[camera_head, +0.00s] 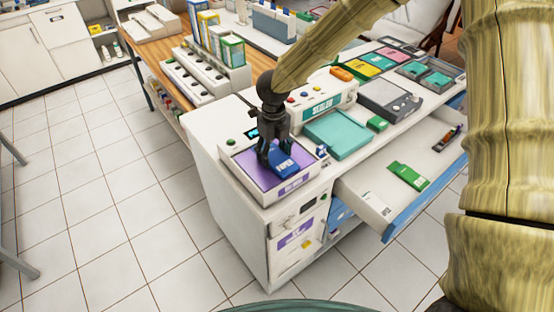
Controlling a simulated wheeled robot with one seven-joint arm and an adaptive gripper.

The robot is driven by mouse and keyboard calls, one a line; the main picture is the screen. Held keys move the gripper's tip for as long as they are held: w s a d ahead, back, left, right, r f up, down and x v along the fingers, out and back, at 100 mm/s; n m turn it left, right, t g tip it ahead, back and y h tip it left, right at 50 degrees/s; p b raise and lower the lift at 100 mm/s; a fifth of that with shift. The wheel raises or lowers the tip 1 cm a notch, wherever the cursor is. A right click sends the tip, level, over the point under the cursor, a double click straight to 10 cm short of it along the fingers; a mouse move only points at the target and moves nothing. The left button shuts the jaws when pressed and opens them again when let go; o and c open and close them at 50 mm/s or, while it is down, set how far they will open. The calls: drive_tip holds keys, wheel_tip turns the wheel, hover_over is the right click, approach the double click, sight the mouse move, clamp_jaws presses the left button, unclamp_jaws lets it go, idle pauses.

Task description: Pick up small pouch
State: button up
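A small blue item with a pale label (285,162), possibly the small pouch, is at the purple-lined tray (250,172) on the near left end of the white counter. My gripper (272,158) points down over this tray, right at the blue item. The blue item looks tilted and overlaps the fingertips in the picture. Whether the fingers are closed on it, and whether it rests on the tray, I cannot tell. A small green packet (377,123) lies farther right on the counter.
A white sealer box (318,108) and a teal tray (340,134) stand close right of my gripper. An open drawer (375,207) juts out at the front, with a green item (408,176) inside. Boxes stand on the wooden table behind. The tiled floor at left is clear.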

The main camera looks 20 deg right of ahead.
drive_tip(key=shift+c, duration=0.8)
drive_tip(key=shift+r, duration=0.15)
